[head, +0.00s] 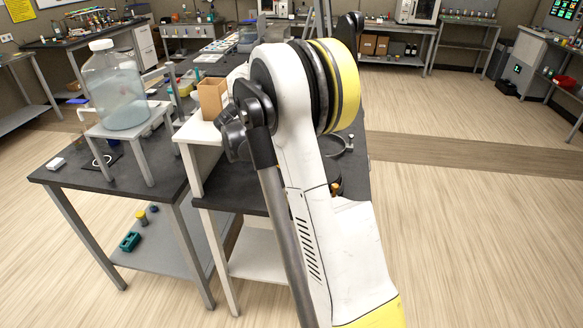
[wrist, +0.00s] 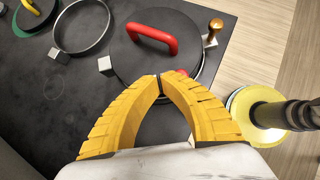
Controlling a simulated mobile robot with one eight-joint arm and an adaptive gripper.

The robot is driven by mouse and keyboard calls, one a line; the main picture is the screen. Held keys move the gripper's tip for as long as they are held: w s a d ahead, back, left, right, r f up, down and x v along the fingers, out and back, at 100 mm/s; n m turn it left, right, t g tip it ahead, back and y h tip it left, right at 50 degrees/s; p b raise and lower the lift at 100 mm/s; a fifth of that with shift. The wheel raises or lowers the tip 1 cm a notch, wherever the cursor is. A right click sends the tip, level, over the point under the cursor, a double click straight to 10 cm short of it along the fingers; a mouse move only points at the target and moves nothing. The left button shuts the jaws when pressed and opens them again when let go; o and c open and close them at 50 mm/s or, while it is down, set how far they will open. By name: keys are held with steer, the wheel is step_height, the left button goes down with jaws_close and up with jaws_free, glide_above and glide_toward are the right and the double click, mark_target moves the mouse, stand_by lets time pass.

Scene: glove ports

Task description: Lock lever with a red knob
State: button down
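In the wrist view a small red knob (wrist: 182,72) shows just beyond the tip of the right yellow finger, partly hidden by it. Its lever cannot be made out. It is beside the lower right edge of a round dark lid (wrist: 135,62) with a red arched handle (wrist: 152,37). My gripper (wrist: 160,76) has its two yellow fingertips together, with nothing seen between them. The tips are over the lid's near edge; whether they touch anything is unclear. In the head view my arm hides the gripper and the knob.
A brass-coloured peg (wrist: 215,27) on a metal bracket stands right of the lid. A metal ring (wrist: 82,27) and small pale blocks (wrist: 105,66) lie left on the dark bench. In the head view a large bottle (head: 118,90) stands on a stand at left; open floor is right.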

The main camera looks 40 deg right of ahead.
steer(key=v, duration=1.1)
steer(key=shift+r, duration=0.15)
steer(key=shift+a, duration=0.1)
steer(key=s+a+m+t+y+b, duration=0.1)
steer(key=s+a+m+t+y, duration=0.2)
steer(key=s+a+m, duration=0.4)
steer(key=s+a+f+m+t+y, duration=0.1)
steer(key=s+a+m+t+y, duration=0.3)
steer(key=s+a, duration=0.9)
steer(key=a+m+t, duration=0.2)
steer(key=a+m, duration=0.1)
steer(key=a, duration=0.3)
steer(key=shift+s+a+f+y+b, duration=0.2)
steer(key=shift+a+f+y+b, duration=0.1)
steer(key=shift+b, duration=0.1)
